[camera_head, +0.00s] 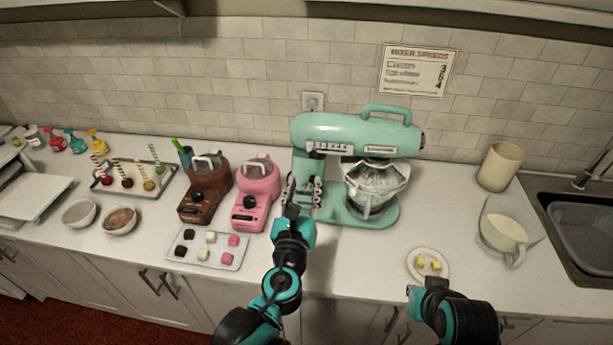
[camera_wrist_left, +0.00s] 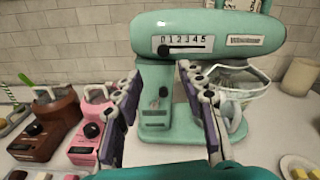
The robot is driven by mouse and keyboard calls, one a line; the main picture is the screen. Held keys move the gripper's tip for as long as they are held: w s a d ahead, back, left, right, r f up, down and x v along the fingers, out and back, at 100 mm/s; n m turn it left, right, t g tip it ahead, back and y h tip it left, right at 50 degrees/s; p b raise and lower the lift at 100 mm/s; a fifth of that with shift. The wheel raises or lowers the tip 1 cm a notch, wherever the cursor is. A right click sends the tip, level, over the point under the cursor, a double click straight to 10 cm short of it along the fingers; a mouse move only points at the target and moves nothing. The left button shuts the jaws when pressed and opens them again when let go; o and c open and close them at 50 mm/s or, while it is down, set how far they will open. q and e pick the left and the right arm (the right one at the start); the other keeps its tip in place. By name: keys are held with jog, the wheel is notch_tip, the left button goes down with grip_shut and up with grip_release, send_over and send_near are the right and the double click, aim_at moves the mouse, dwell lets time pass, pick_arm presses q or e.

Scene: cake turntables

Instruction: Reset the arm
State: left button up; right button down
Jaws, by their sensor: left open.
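My left gripper (camera_head: 303,192) is open and empty in front of the mint-green stand mixer (camera_head: 345,133). In the left wrist view its two fingers (camera_wrist_left: 160,90) are spread apart, with the mixer's column and base (camera_wrist_left: 157,110) showing between them. The mixer's numbered speed slider (camera_wrist_left: 182,48) faces me above the fingers. The glass mixing bowl (camera_head: 375,185) sits under the mixer head, to the right of my gripper. I cannot tell whether a finger touches the mixer. Part of my right arm (camera_head: 460,316) shows at the lower right, but its fingers do not show.
Brown (camera_head: 203,190) and pink (camera_head: 257,193) small machines stand left of my left gripper. A tray of cubes (camera_head: 206,261) lies before them. A butter plate (camera_head: 428,266) lies near my right arm. A jug (camera_head: 504,232) and sink (camera_head: 590,240) are at right.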

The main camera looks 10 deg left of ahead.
pick_arm(q)
jog(key=shift+s, duration=0.25)
dwell(0.3)
jog(key=s+a+f+n+g+y+b, duration=0.1)
jog(key=s+a+f+n+g+y, duration=0.2)
jog(key=a+n, duration=0.5)
jog(key=s+a+f+n+g+y+b, duration=0.1)
jog(key=s+a+f+n+g, duration=0.25)
jog(key=n, duration=0.75)
jog(key=s+d+f+n+g+h, duration=0.2)
jog(key=s+f+n+g+h, duration=0.2)
jog(key=n, duration=1)
jog(key=s+f+b, duration=0.1)
jog(key=s+f, duration=0.2)
jog(key=s, duration=0.2)
jog(key=shift+d+f+n, duration=0.15)
jog(key=shift+f+n, duration=0.2)
jog(key=shift+n, duration=0.05)
